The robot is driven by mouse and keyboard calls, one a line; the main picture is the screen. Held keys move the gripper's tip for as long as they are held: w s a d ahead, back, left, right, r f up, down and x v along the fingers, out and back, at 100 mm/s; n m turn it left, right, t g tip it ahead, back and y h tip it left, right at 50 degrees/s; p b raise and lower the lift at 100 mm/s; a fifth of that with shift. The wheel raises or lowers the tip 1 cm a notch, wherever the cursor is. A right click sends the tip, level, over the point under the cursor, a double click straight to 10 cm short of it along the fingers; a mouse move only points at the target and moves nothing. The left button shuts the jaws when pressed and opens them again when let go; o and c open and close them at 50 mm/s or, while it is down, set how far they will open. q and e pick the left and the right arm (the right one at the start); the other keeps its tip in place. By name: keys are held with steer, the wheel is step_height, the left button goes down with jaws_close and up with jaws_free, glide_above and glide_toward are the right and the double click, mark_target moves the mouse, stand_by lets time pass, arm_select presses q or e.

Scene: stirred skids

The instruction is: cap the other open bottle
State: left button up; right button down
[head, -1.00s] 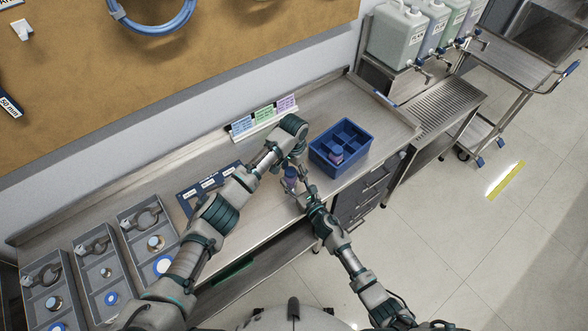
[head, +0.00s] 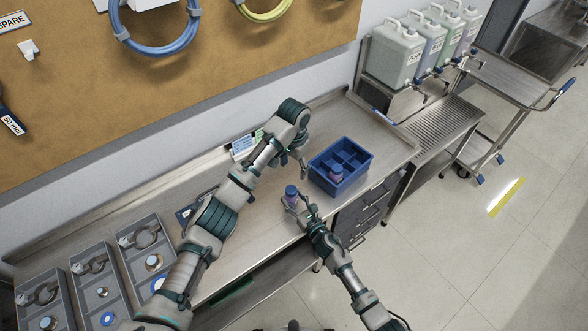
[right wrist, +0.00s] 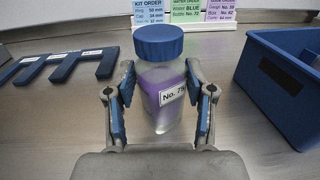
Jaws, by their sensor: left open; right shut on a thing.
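In the head view the same bottle (head: 292,199) is near the bench's front edge, upright. My right gripper (head: 299,209) is shut on the bottle, one finger on each side, as the right wrist view (right wrist: 162,108) shows. My left gripper (head: 303,168) is open and empty, behind and apart from the capped bottle. Another bottle (head: 336,175) with a blue top stands in a front compartment of the blue crate.
The blue divided crate (head: 359,181) stands right of the bottle. A blue slotted rack (right wrist: 62,68) lies to the left. Label cards (right wrist: 187,10) stand at the back. Grey trays (head: 141,246) with rings and caps are at the bench's left. Bench between crate and sink is clear.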

steer(key=shift+c, duration=1.6)
jaws_free()
steer(key=v, duration=1.2)
steer(key=shift+f, duration=0.1)
